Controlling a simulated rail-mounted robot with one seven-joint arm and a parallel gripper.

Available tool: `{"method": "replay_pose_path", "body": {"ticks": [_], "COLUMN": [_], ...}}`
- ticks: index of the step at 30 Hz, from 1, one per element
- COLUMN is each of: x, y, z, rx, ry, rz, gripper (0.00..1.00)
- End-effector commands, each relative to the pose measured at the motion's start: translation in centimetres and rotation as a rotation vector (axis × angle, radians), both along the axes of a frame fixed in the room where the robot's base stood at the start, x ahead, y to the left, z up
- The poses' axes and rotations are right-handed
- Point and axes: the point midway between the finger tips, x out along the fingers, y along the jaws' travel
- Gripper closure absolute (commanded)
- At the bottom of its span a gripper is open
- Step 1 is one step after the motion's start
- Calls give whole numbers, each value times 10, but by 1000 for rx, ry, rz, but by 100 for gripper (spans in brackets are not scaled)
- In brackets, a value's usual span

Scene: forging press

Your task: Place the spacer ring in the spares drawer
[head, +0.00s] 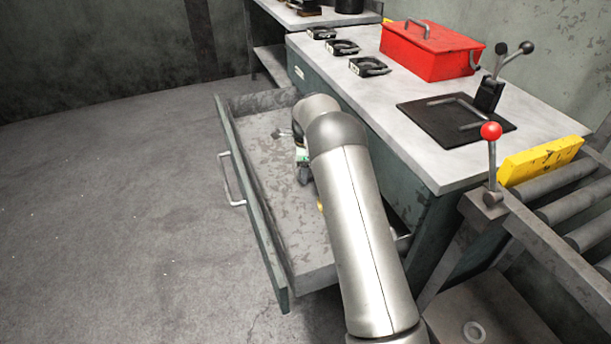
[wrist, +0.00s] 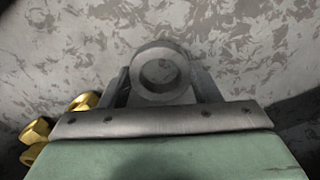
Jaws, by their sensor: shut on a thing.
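The spacer ring (wrist: 140,78), a thick grey ring, shows in the wrist view between the fingers of my gripper (wrist: 163,82), which is shut on it. Behind it is the mottled grey floor of the open spares drawer (wrist: 255,40). In the head view the drawer (head: 300,240) is pulled out from the green bench. My gripper (head: 303,172) is down inside it, partly hidden by my arm, and the ring cannot be made out there. Whether the ring touches the drawer floor I cannot tell.
Brass nuts (wrist: 38,131) lie left of my gripper. A small grey item (head: 283,133) lies in the drawer. The bench (head: 455,165) carries a red toolbox (head: 430,55), black clamp-like pieces (head: 368,67) and a lever. A roller conveyor (head: 570,205) stands right. Another ring (head: 464,331) lies low at front.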

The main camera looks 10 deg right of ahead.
Motion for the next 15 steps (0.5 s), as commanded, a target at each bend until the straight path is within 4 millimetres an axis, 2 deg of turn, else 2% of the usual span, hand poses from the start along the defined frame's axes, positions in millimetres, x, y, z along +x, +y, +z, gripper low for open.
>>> {"method": "replay_pose_path", "body": {"ticks": [1, 4, 15], "x": [-1, -1, -1], "y": [0, 0, 0], "z": [-11, -23, -27], "rx": [0, 1, -1], "ry": [4, 3, 2], "rz": [-1, 0, 0], "gripper": [76, 76, 76]}}
